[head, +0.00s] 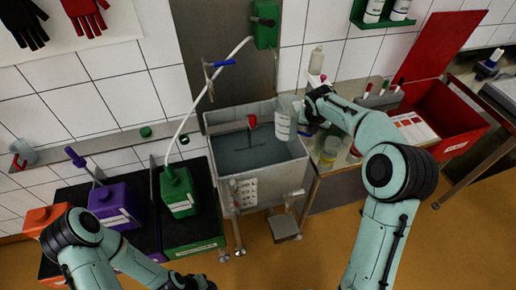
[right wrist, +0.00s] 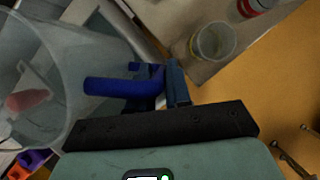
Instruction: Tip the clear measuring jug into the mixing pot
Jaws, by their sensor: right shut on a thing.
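The clear measuring jug (right wrist: 50,75) fills the left of the right wrist view, tilted there, with its blue handle (right wrist: 112,87) between my right gripper's fingers (right wrist: 165,85). In the head view the pale jug (head: 283,126) is over the right side of the steel basin, beside my right gripper (head: 308,108). A clear pot (head: 328,152) with a yellowish base stands on the bench below my right forearm; it also seems to show in the right wrist view (right wrist: 213,42). I cannot confirm it is the mixing pot. My left gripper (head: 190,283) is partly cut off at the bottom edge.
The steel basin (head: 228,128) holds greyish liquid and a red-handled item. Green (head: 178,193), purple (head: 115,207) and orange (head: 45,217) canisters stand to its left. A red bin (head: 455,118) is at right. A white bottle (head: 316,60) stands behind my right gripper.

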